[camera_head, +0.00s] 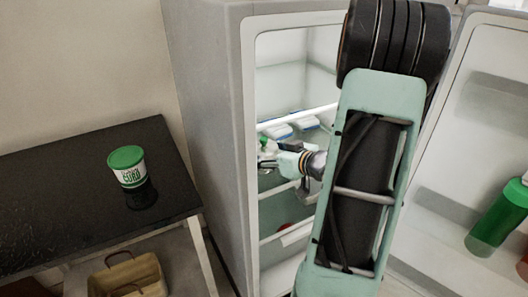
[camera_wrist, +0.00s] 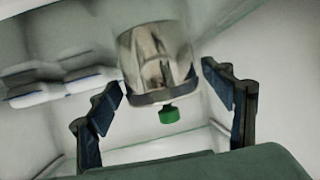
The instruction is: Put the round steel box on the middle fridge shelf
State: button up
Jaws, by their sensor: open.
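The round steel box (camera_wrist: 157,50) is a shiny cylinder in the wrist view. It shows between and beyond the fingertips of my gripper (camera_wrist: 163,82). The fingers are spread apart, with a visible gap on the left; contact on the right I cannot tell. In the head view my gripper (camera_head: 272,158) reaches into the open fridge (camera_head: 249,120) at the level of its middle shelves. The steel box is hard to make out there, small and partly hidden by the gripper. My forearm covers the right part of the fridge inside.
A small green cap (camera_wrist: 169,114) shows by the steel box. Blue-and-white packs (camera_head: 278,131) lie on a shelf behind. The open door (camera_head: 480,120) at right holds a green bottle (camera_head: 497,220). A green-lidded tub (camera_head: 127,168) stands on the black table (camera_head: 60,185) at left.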

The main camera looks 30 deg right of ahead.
jog(key=a+p+v, duration=0.1)
jog(key=p+v, duration=0.1)
jog(key=v, duration=0.8)
jog(key=shift+s+d+r+p, duration=0.2)
jog(key=shift+d+p, duration=0.15)
jog(key=shift+d, duration=0.1)
